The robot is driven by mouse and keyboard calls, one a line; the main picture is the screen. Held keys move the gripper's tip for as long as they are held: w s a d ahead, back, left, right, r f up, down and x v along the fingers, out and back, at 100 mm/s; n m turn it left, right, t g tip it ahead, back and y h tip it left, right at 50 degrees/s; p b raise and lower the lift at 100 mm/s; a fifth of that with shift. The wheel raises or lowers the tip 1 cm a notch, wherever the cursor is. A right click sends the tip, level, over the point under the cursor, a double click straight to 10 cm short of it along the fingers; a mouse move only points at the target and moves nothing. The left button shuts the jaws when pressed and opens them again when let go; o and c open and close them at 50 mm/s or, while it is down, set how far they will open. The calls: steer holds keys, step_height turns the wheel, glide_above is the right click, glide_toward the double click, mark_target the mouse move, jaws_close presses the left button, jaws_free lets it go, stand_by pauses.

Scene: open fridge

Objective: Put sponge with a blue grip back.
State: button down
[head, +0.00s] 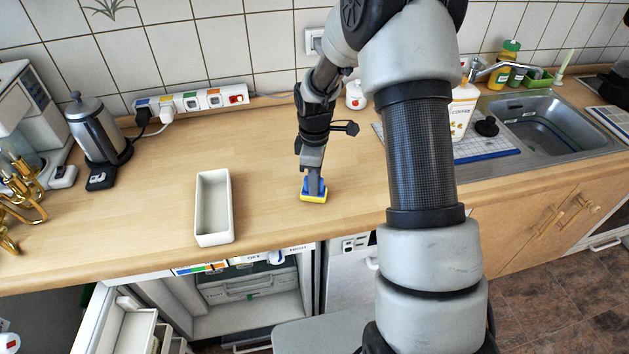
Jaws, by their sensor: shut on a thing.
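A sponge with a blue grip (314,195) is at the middle of the wooden counter, its yellow side down and its blue grip up. My gripper (314,184) points down from above and is shut on the blue grip. The sponge is at or very near the counter top; I cannot tell whether it touches. The fingers hide part of the grip.
A white rectangular tray (200,229) stands empty to the left. The open fridge (250,300) is below the counter edge.

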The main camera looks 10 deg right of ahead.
steer(key=shift+f, duration=0.2)
steer(key=c, duration=1.7)
jaws_free()
steer(key=shift+r, duration=0.1)
steer(key=shift+o, duration=0.2)
